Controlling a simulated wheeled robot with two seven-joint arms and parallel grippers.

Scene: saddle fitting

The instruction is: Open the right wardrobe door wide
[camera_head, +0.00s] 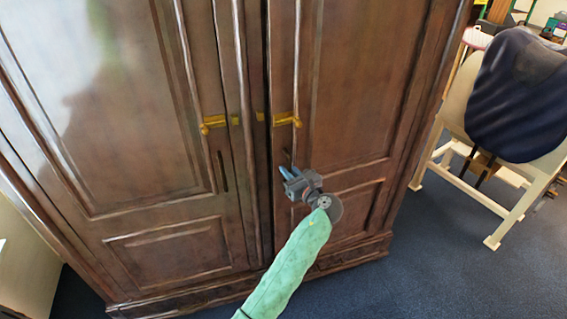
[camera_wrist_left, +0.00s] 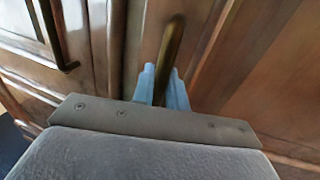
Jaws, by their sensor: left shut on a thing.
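The dark brown wardrobe has a left door (camera_head: 130,120) and a right door (camera_head: 350,90), with a narrow dark gap between them. The right door stands shut or nearly shut; I cannot tell which. My left gripper (camera_head: 287,173) is at the lower inner part of the right door. In the left wrist view, its pale blue fingers (camera_wrist_left: 162,88) are shut on the right door's upright handle (camera_wrist_left: 172,45). That handle's top (camera_head: 287,154) shows just above the gripper in the head view. My right gripper is not in view.
Brass latch pieces (camera_head: 286,119) sit across the door edges. The left door has its own dark handle (camera_head: 222,172). A saddle (camera_head: 515,95) rests on a cream stand (camera_head: 450,130) at right. Blue carpet (camera_head: 440,270) is open in front of the wardrobe's right side.

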